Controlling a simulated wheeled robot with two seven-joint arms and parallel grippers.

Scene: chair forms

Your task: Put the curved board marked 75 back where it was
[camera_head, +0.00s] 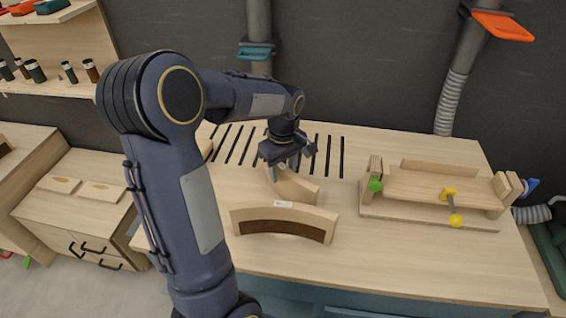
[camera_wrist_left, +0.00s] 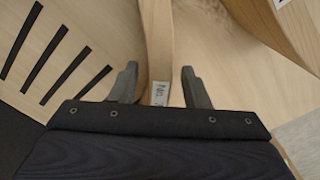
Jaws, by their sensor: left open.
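My left gripper (camera_head: 287,160) is open above the far curved board (camera_head: 294,188), a pale wooden piece on the workbench. In the left wrist view the fingers (camera_wrist_left: 158,82) stand on both sides of this curved board (camera_wrist_left: 159,38), and no grip on it shows. Its white label (camera_wrist_left: 160,94) reads "No. 7" and the rest is hidden. A second curved board (camera_head: 240,216), with a dark brown inner face and a small white label too small to read, stands nearer the front. It also shows in the left wrist view (camera_wrist_left: 228,22). My right gripper is out of view.
The workbench (camera_head: 400,262) has several dark slots (camera_head: 329,156) behind the boards. A wooden jig (camera_head: 430,211) with green and yellow knobs stands on the right. The bench front is clear. Drawers with two small boards (camera_head: 100,192) stand at left.

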